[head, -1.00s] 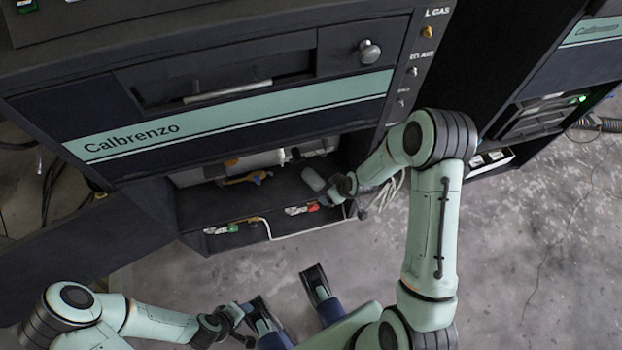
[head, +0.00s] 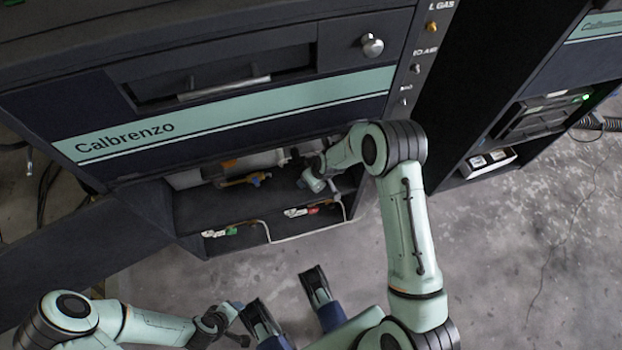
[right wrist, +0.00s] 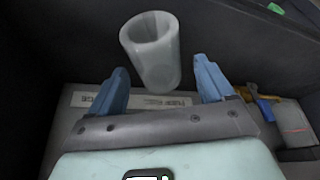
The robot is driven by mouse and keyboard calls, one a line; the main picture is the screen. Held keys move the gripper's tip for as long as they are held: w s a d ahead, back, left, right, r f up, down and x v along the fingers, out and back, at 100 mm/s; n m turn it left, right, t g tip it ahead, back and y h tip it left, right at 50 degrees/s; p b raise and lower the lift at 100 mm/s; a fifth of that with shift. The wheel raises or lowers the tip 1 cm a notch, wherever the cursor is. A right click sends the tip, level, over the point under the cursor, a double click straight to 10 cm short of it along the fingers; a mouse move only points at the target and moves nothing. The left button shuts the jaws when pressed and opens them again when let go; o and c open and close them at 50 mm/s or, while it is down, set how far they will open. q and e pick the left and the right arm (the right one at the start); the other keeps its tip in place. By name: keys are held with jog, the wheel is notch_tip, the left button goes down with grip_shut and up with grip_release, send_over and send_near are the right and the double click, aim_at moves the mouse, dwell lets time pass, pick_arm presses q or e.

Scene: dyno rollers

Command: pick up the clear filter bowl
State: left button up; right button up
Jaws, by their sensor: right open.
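The clear filter bowl (right wrist: 152,62) is a pale translucent cup in the right wrist view, its round open mouth tilted toward the upper left. My right gripper (right wrist: 160,66) is open, with one blue finger to each side of the bowl's lower part in the picture. No contact shows. In the head view the right gripper (head: 315,172) is inside the low bay under the cabinet, and I cannot clearly separate the bowl from it there. My left gripper (head: 236,318) is low in the head view, away from the bay. Its jaws are too small to read.
The Calbrenzo cabinet (head: 230,118) overhangs the bay. A yellow valve (head: 247,180) sits left of my right gripper. The grey floor (head: 500,270) at right is open.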

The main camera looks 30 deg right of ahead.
jog(key=shift+w+f, duration=0.1)
jog(key=shift+f, duration=0.2)
jog(key=c, duration=1.2)
jog(key=shift+o, duration=0.2)
jog(key=shift+r, duration=0.15)
